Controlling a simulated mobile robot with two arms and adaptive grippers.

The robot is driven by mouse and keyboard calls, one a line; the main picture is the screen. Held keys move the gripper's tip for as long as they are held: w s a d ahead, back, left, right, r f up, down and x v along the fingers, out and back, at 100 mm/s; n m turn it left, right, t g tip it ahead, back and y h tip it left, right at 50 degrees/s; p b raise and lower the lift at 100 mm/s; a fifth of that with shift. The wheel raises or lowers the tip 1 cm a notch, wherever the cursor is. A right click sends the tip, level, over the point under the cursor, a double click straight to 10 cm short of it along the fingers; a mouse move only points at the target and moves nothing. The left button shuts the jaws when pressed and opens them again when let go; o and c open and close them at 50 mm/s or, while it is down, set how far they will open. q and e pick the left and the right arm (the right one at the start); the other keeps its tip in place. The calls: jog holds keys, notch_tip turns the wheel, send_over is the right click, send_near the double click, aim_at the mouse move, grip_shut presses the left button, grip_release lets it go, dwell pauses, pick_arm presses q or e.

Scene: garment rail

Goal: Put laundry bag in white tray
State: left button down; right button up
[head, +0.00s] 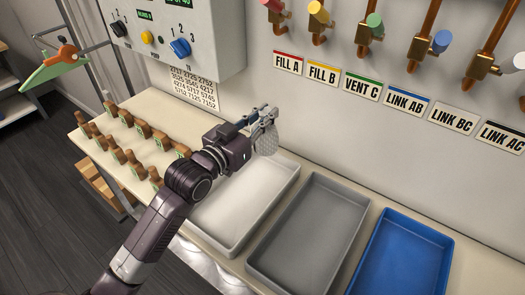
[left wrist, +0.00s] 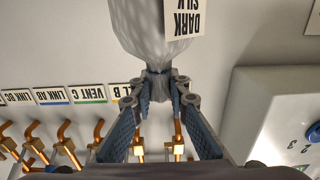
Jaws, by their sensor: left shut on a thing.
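My left gripper (head: 262,120) is shut on the gathered neck of the laundry bag (head: 266,141), a pale mesh-like bag. In the left wrist view the fingers (left wrist: 160,88) pinch its neck, and the bag (left wrist: 145,38) bulges beyond them. A tag (left wrist: 187,17) on it reads "DARK SILK", upside down. In the head view the bag hangs over the back part of the white tray (head: 222,222), apparently above it. The tray is the leftmost of three, and its visible floor is bare. My forearm hides part of its left side. My right gripper is not in view.
A grey tray (head: 290,247) and a blue tray (head: 403,258) stand to the right, both empty. Several wooden pegs (head: 143,128) stand on the bench at left. A control box (head: 185,35) and valve pipes (head: 318,18) are on the wall behind.

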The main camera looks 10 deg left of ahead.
aim_at(265, 133)
pick_arm(q)
notch_tip(265, 133, down, 6)
jog(key=shift+f, duration=0.1)
notch_tip(265, 133, down, 4)
jog(key=shift+f, duration=0.2)
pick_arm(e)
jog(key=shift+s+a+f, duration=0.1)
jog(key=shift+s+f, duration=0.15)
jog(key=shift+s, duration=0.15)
pick_arm(q)
jog(key=shift+f+b, duration=0.15)
jog(key=shift+b, duration=0.15)
jog(key=c, duration=1.9)
grip_release()
